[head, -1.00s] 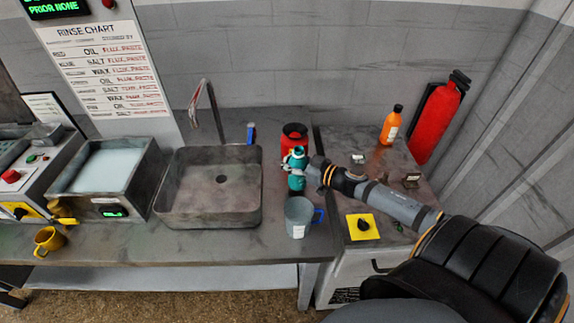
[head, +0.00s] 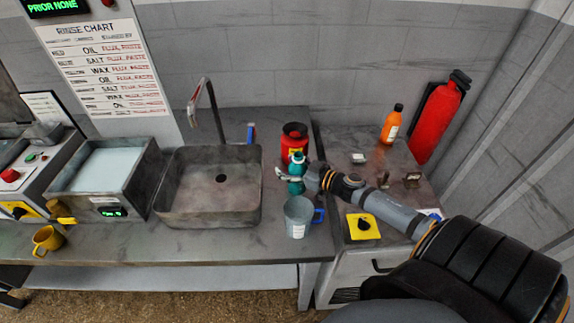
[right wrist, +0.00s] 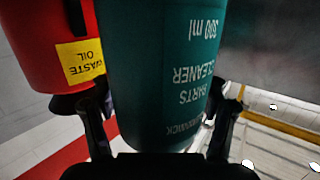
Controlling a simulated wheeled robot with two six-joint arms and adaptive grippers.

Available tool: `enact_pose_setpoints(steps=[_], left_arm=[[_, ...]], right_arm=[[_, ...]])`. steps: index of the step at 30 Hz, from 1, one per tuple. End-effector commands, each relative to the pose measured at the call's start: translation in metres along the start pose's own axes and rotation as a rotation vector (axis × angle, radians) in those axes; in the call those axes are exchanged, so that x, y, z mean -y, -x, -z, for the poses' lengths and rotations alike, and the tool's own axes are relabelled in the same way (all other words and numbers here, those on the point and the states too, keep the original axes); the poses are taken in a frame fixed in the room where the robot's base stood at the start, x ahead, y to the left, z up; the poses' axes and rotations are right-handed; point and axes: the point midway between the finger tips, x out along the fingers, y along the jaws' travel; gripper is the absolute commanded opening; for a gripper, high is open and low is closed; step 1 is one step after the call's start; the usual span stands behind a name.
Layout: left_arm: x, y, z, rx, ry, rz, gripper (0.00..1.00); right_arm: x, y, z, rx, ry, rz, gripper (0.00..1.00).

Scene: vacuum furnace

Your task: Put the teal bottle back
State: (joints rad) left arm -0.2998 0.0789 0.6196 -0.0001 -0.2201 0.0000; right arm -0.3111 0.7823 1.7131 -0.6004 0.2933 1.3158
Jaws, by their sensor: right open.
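The teal bottle (head: 296,164) appears to stand upright on the counter beside the sink, just in front of the red waste oil can (head: 294,143). My right gripper (head: 288,174) reaches in from the right at the bottle's middle. Its fingers are open, one on each side of the bottle. In the right wrist view the teal bottle (right wrist: 160,70) fills the middle, with "PARTS CLEANER" text upside down, between the spread fingers (right wrist: 160,125). Finger contact is unclear. My left gripper is out of view.
A grey mug (head: 298,218) with a blue handle stands close in front of the bottle. The sink (head: 167,200) is to the left. An orange bottle (head: 391,125) and a red extinguisher (head: 437,118) are at the right. A yellow plate with a black knob (head: 363,227) lies near my forearm.

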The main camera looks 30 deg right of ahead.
Motion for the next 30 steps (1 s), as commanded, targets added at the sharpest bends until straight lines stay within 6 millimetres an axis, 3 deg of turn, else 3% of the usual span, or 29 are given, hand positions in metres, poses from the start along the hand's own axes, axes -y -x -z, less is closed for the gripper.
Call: enact_pose_setpoints(steps=[7, 14, 21, 25, 30], left_arm=[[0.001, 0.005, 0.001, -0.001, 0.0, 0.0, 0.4], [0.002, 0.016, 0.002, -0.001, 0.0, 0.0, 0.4], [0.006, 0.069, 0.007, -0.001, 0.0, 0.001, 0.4], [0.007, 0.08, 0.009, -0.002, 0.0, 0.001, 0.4], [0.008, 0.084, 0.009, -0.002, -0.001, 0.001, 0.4]], right_arm=[[0.0, 0.002, 0.005, 0.001, 0.0, 0.001, 0.69], [0.001, 0.022, 0.005, 0.005, -0.002, 0.002, 0.69], [0.0, 0.077, 0.013, 0.008, -0.003, 0.0, 0.69], [0.0, 0.102, 0.009, 0.005, -0.001, -0.001, 0.69], [0.0, 0.119, 0.005, 0.002, 0.001, -0.001, 0.69]])
